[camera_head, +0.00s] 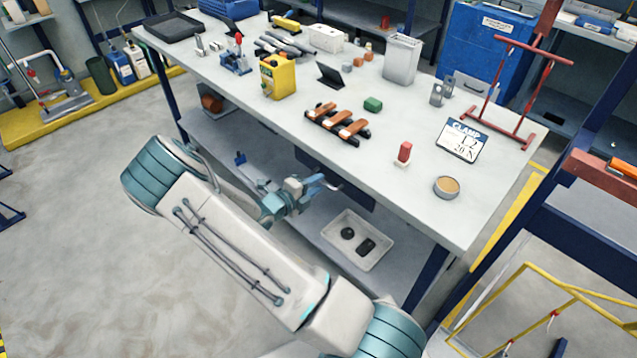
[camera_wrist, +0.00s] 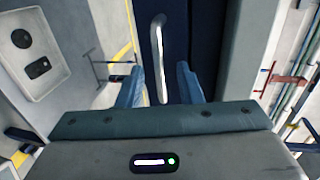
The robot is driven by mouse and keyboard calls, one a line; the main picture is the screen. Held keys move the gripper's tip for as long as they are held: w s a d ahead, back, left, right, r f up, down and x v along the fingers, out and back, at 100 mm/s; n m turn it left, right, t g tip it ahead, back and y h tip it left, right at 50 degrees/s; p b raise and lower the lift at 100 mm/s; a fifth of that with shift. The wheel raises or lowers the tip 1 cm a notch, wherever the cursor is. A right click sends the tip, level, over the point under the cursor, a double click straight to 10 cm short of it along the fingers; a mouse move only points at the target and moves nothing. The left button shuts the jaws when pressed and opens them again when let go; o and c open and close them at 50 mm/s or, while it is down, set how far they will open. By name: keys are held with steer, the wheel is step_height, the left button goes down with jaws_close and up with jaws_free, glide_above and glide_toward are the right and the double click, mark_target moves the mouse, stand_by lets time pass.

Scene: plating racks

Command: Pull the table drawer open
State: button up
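The table drawer (camera_head: 358,194) is a dark blue front under the near edge of the white worktable (camera_head: 400,170); it looks closed. Its front (camera_wrist: 206,35) also shows in the wrist view, with a pale bar handle (camera_wrist: 157,45) standing out from it. My gripper (camera_head: 322,184) is in front of the drawer in the head view and hides part of it. In the wrist view its two blue fingers (camera_wrist: 160,86) are apart, with the handle appearing between them. No contact is visible, and I cannot tell how far the fingertips reach around the handle.
A white tray (camera_head: 376,262) with two dark items sits on the lower shelf, below and right of the drawer. Blue table legs stand at both ends. Orange-and-black clamps (camera_head: 338,124), a sign and a small bowl are on the tabletop. The floor at left is clear.

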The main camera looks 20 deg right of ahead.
steer(key=shift+x, duration=0.75)
jaws_close()
steer(key=shift+a, duration=0.1)
steer(key=f+p+v, duration=0.2)
steer(key=v, duration=0.7)
steer(key=f+p+v, duration=0.1)
steer(key=f+v, duration=0.1)
steer(key=v, duration=0.7)
steer(key=shift+p+v, duration=0.35)
steer(key=shift+v, duration=0.45)
steer(key=shift+f, duration=0.1)
jaws_free()
